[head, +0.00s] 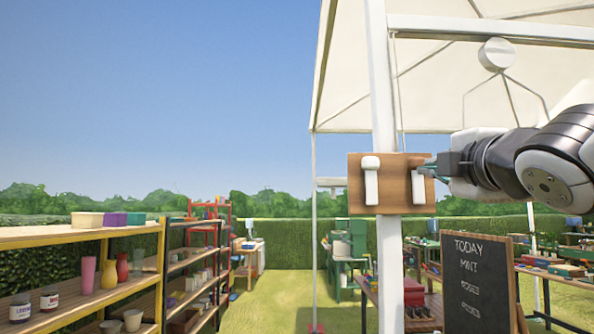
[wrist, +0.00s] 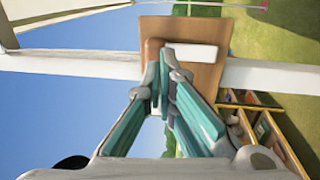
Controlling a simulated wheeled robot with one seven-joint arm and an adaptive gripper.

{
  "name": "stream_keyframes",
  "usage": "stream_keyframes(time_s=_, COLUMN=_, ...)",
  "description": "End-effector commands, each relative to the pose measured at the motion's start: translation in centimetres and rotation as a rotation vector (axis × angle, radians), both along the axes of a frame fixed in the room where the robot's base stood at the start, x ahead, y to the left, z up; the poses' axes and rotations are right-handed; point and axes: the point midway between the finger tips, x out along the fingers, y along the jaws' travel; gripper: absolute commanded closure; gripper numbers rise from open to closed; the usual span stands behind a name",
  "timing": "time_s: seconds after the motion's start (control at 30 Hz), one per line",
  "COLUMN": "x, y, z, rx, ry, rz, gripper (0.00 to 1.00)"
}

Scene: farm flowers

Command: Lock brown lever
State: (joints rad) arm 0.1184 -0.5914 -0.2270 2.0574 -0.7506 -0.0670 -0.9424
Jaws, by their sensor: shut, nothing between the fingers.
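A brown wooden board (head: 394,200) is fixed on a white upright post. In the wrist view, my gripper (wrist: 162,78) is shut and empty, in front of the board (wrist: 205,80).
The post (head: 384,80) carries a white canopy (head: 440,70). A chalkboard (head: 480,285) stands below my arm. Shelves with pots (head: 85,235) stand at the left. Grass lies open between the shelves and the post, and the air left of the board is free.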

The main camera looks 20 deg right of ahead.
Motion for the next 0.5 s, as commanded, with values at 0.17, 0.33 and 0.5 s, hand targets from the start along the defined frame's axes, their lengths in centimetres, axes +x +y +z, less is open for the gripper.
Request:
stream_keyframes(time_s=0.17, x=-3.5, y=1.0, z=-0.4, rx=0.001, ry=-0.004, rz=0.001, gripper=1.00)
stream_keyframes(time_s=0.33, x=-6.2, y=1.8, z=-0.8, rx=0.000, ry=-0.003, rz=0.001, gripper=1.00)
stream_keyframes(time_s=0.5, x=-8.0, y=2.3, z=-1.1, rx=0.000, ry=-0.001, rz=0.001, gripper=1.00)
